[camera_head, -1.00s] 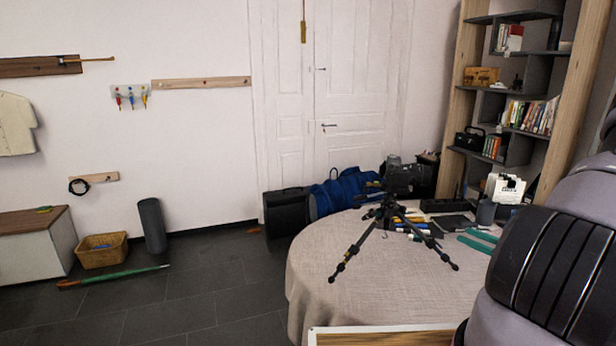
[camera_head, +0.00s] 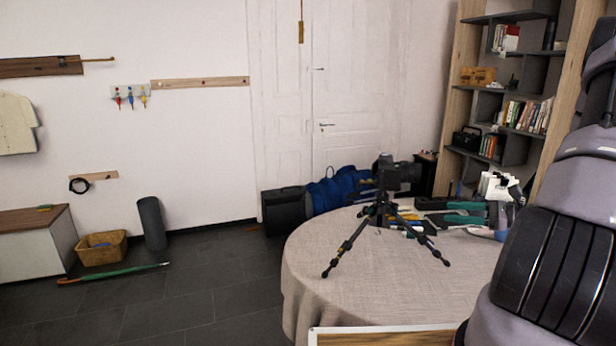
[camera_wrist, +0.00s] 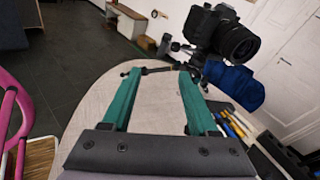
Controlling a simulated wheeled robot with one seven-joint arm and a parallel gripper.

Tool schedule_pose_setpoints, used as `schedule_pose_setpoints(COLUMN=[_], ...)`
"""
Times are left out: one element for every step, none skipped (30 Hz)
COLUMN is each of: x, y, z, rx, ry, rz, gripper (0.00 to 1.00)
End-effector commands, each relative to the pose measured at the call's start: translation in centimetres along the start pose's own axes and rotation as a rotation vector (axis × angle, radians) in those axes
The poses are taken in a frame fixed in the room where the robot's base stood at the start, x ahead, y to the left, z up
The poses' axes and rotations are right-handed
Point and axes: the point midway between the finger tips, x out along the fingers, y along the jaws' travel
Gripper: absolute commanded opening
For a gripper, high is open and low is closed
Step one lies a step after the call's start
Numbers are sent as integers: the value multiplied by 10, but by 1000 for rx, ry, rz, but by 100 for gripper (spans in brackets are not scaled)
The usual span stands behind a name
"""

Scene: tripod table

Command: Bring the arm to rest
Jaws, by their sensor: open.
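My gripper (camera_head: 446,212) has two green fingers. It is over the right part of the table, right of the tripod, with the fingers apart. In the wrist view my gripper (camera_wrist: 159,74) is open with nothing held between the fingers. A black tripod (camera_head: 378,208) stands with spread legs on the round cloth-covered table (camera_head: 400,300). A black camera (camera_head: 402,176) appears on top of the tripod. The camera (camera_wrist: 222,33) shows beyond the right finger in the wrist view, with part of the tripod hidden by the fingers.
Pens and tools (camera_wrist: 232,122) lie on the table near the tripod. A white holder (camera_head: 500,187) stands at its right back. A bookshelf (camera_head: 510,110) rises behind on the right. A pink frame (camera_wrist: 12,115) is at the wrist view's left.

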Motion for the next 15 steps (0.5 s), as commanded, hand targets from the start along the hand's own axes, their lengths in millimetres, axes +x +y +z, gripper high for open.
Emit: schedule_pose_setpoints(x=[6, 9, 14, 18, 21, 26, 29, 31, 34, 36, 38, 40, 41, 41, 42], y=[2, 5, 9, 12, 17, 23, 28, 33, 40, 45, 50, 58, 63, 68, 75], z=[16, 25, 38, 48, 59, 73, 84, 93, 106, 116, 125, 137, 146, 154, 165], rx=[-39, -63, -96, -127, -158, -202, -236, -269, -315, -349, -386, -433, -470, -507, -558], ry=[20, 34, 55, 73, 93, 121, 142, 164, 193, 215, 238, 268, 291, 315, 345], rz=[46, 78, 122, 159, 196, 247, 285, 321, 366, 400, 432, 472, 501, 529, 563], gripper=[60, 60, 60, 60, 60, 60, 60, 60, 60, 60, 60, 60, 60, 60, 60])
